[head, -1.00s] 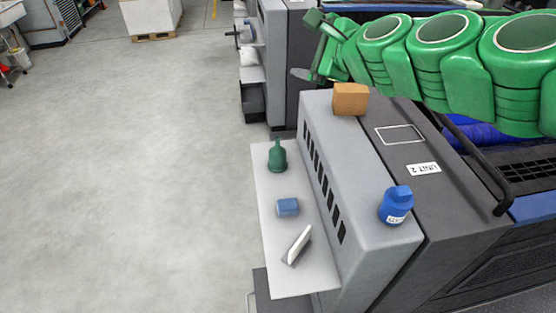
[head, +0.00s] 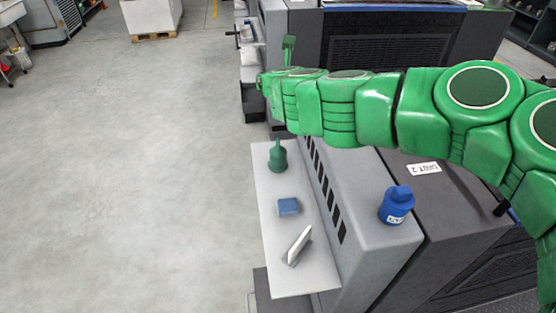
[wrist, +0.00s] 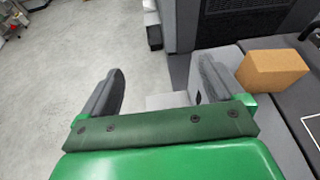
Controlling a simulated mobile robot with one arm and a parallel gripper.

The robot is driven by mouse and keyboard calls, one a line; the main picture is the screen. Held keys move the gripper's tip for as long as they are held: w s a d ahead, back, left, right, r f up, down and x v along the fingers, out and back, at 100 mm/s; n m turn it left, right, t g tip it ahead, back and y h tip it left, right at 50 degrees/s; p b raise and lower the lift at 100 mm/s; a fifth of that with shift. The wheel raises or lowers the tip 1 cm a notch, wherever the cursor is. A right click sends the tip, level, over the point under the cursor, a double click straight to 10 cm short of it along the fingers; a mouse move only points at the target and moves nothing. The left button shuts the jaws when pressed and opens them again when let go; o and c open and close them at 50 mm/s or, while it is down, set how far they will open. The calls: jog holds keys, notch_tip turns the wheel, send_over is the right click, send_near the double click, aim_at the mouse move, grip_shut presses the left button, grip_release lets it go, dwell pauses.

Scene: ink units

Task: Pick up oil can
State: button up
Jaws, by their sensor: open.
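The dark green oil can (head: 277,158), with a narrow spout on top, stands upright near the far end of a light grey shelf (head: 280,262) in the head view. I cannot make it out in the wrist view. My gripper (wrist: 160,85) is open in the wrist view, its two dark fingers apart with nothing between them. In the head view my green arm reaches across from the right, and its far end is above and beyond the can, apart from it.
A blue block (head: 288,207) and a tilted pale piece (head: 298,246) lie on the same shelf. A blue bottle (head: 396,206) stands on the grey machine housing (head: 365,215). A brown box (wrist: 272,70) shows right of my gripper. Open floor (head: 130,170) lies left.

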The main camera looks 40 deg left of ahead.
jog(key=m+h, duration=0.1)
jog(key=m, duration=0.1)
send_near(278, 153)
jog(key=x, duration=0.5)
jog(key=shift+s+d+f, duration=0.1)
jog(key=shift+s+f, duration=0.05)
jog(key=shift+f, duration=0.15)
jog(key=shift+f+x, duration=0.25)
jog(key=shift+x, duration=0.8)
jog(key=shift+w+a+f, duration=0.15)
jog(key=shift+w+a, duration=0.15)
jog(key=shift+w, duration=0.2)
jog(key=shift+x, duration=2.15)
jog(key=shift+f, duration=0.1)
jog(key=shift+c, duration=0.3)
jog(key=c, duration=1.4)
